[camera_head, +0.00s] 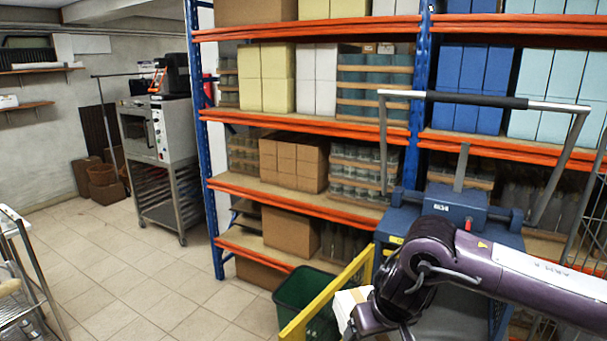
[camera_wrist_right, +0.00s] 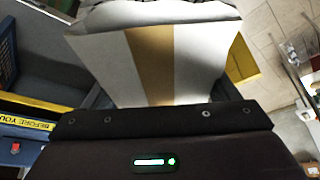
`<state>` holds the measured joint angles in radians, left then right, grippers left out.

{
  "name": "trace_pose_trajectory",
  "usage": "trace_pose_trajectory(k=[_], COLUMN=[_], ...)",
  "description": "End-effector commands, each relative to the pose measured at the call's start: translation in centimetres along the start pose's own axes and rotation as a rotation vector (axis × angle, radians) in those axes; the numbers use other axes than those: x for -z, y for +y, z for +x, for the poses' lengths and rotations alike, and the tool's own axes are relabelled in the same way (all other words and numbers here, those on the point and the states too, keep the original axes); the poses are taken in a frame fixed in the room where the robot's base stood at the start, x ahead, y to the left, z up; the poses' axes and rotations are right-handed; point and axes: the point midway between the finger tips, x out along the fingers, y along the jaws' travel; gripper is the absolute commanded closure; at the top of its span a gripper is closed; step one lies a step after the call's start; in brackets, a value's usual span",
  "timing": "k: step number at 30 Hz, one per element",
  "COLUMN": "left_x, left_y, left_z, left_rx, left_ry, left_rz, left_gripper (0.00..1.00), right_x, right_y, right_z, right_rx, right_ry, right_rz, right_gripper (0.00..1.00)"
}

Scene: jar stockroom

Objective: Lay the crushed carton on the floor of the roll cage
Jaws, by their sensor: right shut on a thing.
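The crushed carton (camera_wrist_right: 200,65) is white with a brown tape strip, and its far end looks crumpled in the right wrist view. My right gripper (camera_wrist_right: 165,100) is shut on it. In the head view a small white part of the carton (camera_head: 348,302) shows at the bottom, with the rest behind my right arm. A tall wire-mesh frame (camera_head: 597,215) at the right edge looks like the side of the roll cage. Its floor is out of sight. My left gripper is not in view.
A blue machine (camera_head: 455,203) with a raised handle stands beside my right arm, with a yellow rail (camera_head: 325,297) near the carton. A green bin (camera_head: 303,290) is beside the rail. Stocked shelving (camera_head: 330,128) fills the back. Tiled floor (camera_head: 135,270) is clear at left.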

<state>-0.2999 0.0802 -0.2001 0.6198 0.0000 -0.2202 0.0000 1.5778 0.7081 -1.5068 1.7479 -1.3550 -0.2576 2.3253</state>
Motion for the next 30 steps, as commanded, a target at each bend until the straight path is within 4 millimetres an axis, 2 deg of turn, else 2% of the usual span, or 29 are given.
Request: trace_pose_trajectory(k=[3,9,20,21,22,30], left_x=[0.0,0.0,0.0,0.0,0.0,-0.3], left_y=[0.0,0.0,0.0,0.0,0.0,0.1], left_z=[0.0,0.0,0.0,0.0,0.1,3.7], left_rx=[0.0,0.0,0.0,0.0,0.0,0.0], left_ry=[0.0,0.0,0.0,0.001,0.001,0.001], left_rz=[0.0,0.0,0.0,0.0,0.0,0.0], left_gripper=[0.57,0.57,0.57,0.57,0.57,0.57], right_x=[-2.3,-5.4,-8.5,-8.6,-8.5,-9.9], right_y=[0.1,1.5,4.1,3.8,3.3,3.6], right_z=[-0.6,-1.8,-3.4,-3.5,-3.3,0.1], right_rx=[-0.014,-0.05,-0.101,-0.099,-0.094,-0.096], right_ry=[0.0,0.002,0.003,0.002,0.001,0.001], right_rz=[0.035,0.117,0.243,0.239,0.228,0.232], right_gripper=[0.42,0.42,0.42,0.42,0.42,0.42])
